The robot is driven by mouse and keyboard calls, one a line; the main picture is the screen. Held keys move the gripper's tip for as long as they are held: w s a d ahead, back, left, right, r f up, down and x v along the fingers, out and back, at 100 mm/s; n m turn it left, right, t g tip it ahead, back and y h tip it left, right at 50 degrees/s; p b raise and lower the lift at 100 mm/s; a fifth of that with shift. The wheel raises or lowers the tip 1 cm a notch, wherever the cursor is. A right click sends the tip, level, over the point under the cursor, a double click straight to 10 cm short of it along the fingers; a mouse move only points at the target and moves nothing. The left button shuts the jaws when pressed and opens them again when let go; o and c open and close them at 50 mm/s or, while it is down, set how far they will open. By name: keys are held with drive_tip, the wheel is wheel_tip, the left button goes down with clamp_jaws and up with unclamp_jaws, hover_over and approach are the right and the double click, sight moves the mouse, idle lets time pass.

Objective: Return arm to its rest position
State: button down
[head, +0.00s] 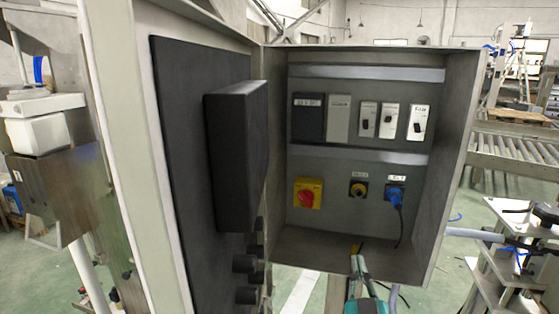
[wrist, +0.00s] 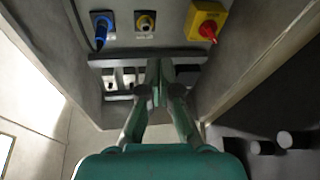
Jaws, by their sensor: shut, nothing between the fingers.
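My gripper (head: 357,258) is at the bottom of the head view, low in front of the open electrical cabinet (head: 455,150). In the wrist view my gripper (wrist: 158,78) has its two fingers together with nothing between them. It points toward the cabinet's inside. The fingers hide part of the row of devices behind them. I cannot tell from these views how far the fingertips are from the cabinet's lower edge.
A yellow box with a red rotary switch (head: 307,194), a key switch (head: 358,188) and a blue plug with cable (head: 396,195) sit below several breakers (head: 390,119). The open door (head: 180,130) bounds the left. A roller conveyor (head: 510,150) stands behind right.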

drive_tip(key=s+d+f+n+g+y, duration=0.1)
drive_tip(key=s+f+g+y, duration=0.15)
drive_tip(key=s+f, duration=1.7)
drive_tip(key=s+d+f+g, duration=0.1)
drive_tip(key=s+f+g, duration=0.1)
drive_tip(key=s, duration=1)
drive_tip(key=s+f+m+g, duration=0.1)
drive_tip(key=s+f, duration=0.1)
drive_tip(key=s, duration=1)
drive_tip(key=shift+s+d+f+m+g+h, duration=0.25)
drive_tip(key=shift+s+d+m+g+h, duration=0.05)
drive_tip(key=shift+s+d+g+h, duration=0.1)
